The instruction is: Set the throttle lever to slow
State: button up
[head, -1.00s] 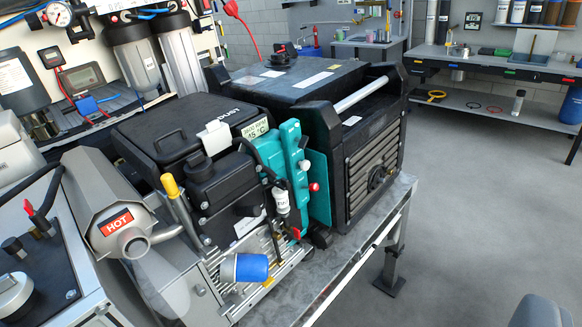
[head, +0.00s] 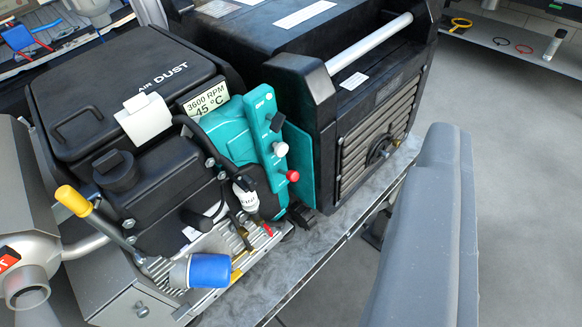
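A teal control panel (head: 262,140) stands on the engine's right side. It carries a black lever-like control (head: 277,121) at the top, a white knob (head: 280,149) below it and a red knob (head: 292,176) lowest. I cannot tell for sure which of these is the throttle lever, and no slow mark is readable. A large grey part of my arm or gripper (head: 425,230) rises from the bottom right. It is apart from the panel, to its right. Its fingertips cannot be made out, and nothing is visibly held.
The engine has a black air filter box (head: 120,95), a yellow-tipped handle (head: 73,200), a blue filter (head: 208,270) and an exhaust (head: 25,265) at left. A black generator housing (head: 350,90) stands close to the panel's right. Open grey floor (head: 520,150) lies at right.

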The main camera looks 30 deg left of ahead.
jog(key=shift+o, duration=0.4)
jog(key=shift+w+d, duration=0.1)
jog(key=m+g+y+p, duration=0.9)
jog(key=m+y+p, duration=0.8)
jog(key=m+p, duration=0.4)
send_near(295, 179)
jog(key=shift+m, duration=0.5)
jog(key=p+x, duration=0.1)
jog(key=x, duration=1)
jog(key=shift+d, duration=0.1)
